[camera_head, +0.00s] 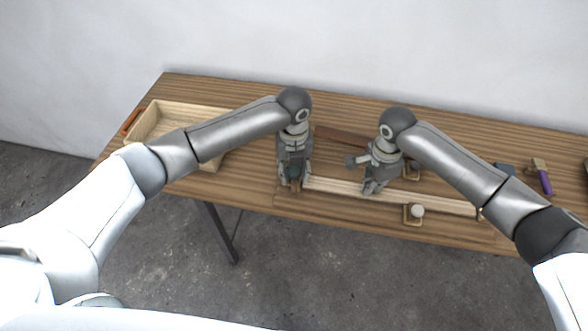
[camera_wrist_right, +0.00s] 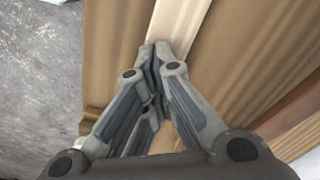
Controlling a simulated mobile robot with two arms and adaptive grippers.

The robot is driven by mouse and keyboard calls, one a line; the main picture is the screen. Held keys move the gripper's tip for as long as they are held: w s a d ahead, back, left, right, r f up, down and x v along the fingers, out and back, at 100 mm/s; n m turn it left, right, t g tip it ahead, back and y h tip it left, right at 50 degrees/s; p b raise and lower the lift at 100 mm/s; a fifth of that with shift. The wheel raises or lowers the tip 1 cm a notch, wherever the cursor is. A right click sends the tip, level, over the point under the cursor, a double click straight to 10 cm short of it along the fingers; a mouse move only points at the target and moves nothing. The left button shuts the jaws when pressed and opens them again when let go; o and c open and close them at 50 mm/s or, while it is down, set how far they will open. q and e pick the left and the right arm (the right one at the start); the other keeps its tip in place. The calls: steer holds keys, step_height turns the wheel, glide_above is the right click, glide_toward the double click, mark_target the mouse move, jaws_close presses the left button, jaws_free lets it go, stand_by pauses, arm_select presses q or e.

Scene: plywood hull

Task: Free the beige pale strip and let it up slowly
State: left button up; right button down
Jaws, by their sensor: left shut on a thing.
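The beige pale strip (camera_head: 440,203) runs along the front of the workbench, from my left gripper toward the right. My left gripper (camera_head: 291,187) is at its left end, pointing down, and is shut there; the fingers hide most of the hold. My right gripper (camera_head: 371,192) is over the middle of the strip. In the right wrist view, the right fingertips (camera_wrist_right: 157,50) are together at the strip (camera_wrist_right: 181,18), with nothing visible between them. Whether they touch it is unclear.
A clamp with a pale knob (camera_head: 416,211) is by the strip, right of my right gripper. Another clamp (camera_head: 412,171) lies behind. A wooden tray (camera_head: 160,104), a reddish-brown board (camera_head: 342,137) and a purple-handled mallet (camera_head: 545,183) are on the workbench (camera_head: 250,92).

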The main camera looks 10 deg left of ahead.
mark_target(293, 170)
arm_select(q)
steer(key=shift+r, duration=0.15)
arm_select(e)
steer(key=shift+d+f, duration=0.1)
steer(key=shift+f, duration=0.05)
arm_select(q)
steer(key=shift+m, duration=1.4)
steer(key=o, duration=1.1)
steer(key=shift+a, duration=0.1)
arm_select(e)
steer(key=shift+s, duration=0.1)
arm_select(q)
steer(key=shift+r, duration=3.4)
steer(key=shift+r+p, duration=0.35)
steer(key=shift+p, duration=0.05)
arm_select(e)
steer(key=shift+r, duration=0.35)
arm_select(q)
steer(key=shift+r+p, duration=0.35)
arm_select(e)
steer(key=shift+r, duration=0.35)
arm_select(q)
steer(key=shift+r+p, duration=2.15)
arm_select(e)
steer(key=shift+r, duration=1.9)
